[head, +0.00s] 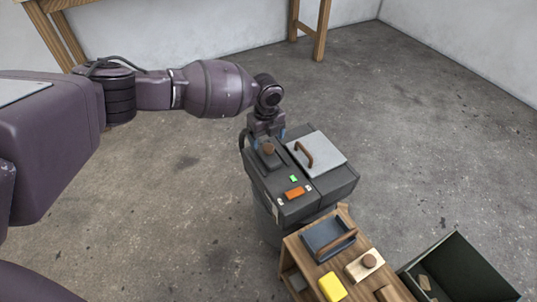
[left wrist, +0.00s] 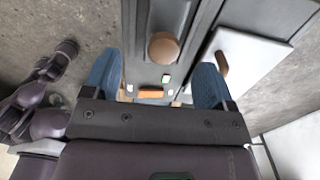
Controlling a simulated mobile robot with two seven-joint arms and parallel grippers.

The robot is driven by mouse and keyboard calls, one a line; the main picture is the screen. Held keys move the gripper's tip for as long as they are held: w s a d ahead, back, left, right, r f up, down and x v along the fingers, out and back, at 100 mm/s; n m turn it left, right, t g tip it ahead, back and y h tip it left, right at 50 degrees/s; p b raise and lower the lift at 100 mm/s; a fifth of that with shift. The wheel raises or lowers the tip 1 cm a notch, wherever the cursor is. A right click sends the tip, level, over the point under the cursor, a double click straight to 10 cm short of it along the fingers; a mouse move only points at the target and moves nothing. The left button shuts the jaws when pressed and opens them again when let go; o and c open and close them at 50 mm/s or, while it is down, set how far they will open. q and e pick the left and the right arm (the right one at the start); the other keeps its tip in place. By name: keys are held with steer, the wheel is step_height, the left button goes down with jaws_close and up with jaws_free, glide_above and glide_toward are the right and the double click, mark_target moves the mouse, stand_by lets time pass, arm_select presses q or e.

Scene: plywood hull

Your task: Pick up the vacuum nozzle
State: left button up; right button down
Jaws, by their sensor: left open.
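My left gripper (head: 268,132) is above the back left of a dark grey machine (head: 274,183), pointing down. Directly under it is a dark flat piece with a round brown knob (head: 268,149), which may be the vacuum nozzle; I cannot tell for certain. In the left wrist view the blue fingers are wide apart, with the brown knob (left wrist: 163,48) showing between and beyond them. Nothing is held, and I see no finger touching the knob. My right gripper is not in view.
The machine also has a light grey lid (head: 327,152) with a brown handle, an orange switch (head: 294,193) and a green button (head: 293,178). A wooden bench (head: 310,262) in front bears a blue-grey handled piece (head: 328,236) and a yellow block (head: 332,287). A dark bin (head: 470,262) stands right.

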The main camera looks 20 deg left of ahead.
mark_target(268, 146)
arm_select(q)
steer(key=shift+f, duration=0.95)
steer(key=shift+d+f+b, duration=0.1)
steer(key=shift+f+b, duration=0.2)
steer(key=shift+f, duration=0.1)
step_height(268, 146, down, 4)
steer(key=shift+d+b, duration=0.15)
steer(key=shift+b, duration=0.6)
steer(key=shift+w+r, duration=0.1)
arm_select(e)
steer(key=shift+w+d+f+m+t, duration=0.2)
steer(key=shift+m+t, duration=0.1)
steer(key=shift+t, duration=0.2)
arm_select(q)
steer(key=c, duration=1.1)
steer(key=shift+o, duration=0.2)
steer(key=shift+r, duration=0.1)
